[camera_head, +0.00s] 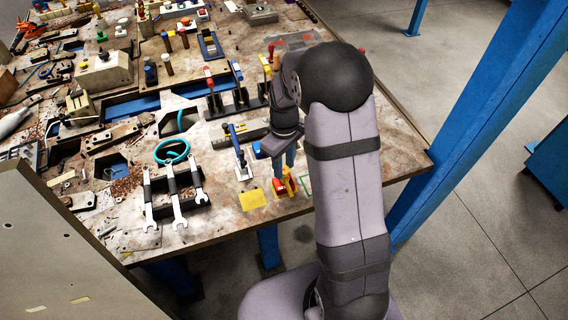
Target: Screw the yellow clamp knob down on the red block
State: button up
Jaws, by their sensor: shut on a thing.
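The red block (279,189) sits near the front right edge of the worktable, small in the view. Yellow parts show on and beside it, and the yellow clamp knob (291,184) appears to be among them. My gripper (290,171) points down from above, with its tips right over the block. It is shut, apparently on the yellow knob. The grip itself is small and partly hidden by my wrist, so I cannot tell how the knob sits on the block.
A yellow square (252,199) lies left of the block. Several wrenches (177,196) lie further left, with a teal ring (172,152) behind them. A blue-handled tool (237,143) stands close to my wrist. The table's front edge (230,239) is near. A blue post (470,120) rises at right.

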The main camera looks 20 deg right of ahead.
jog(key=shift+m, duration=0.3)
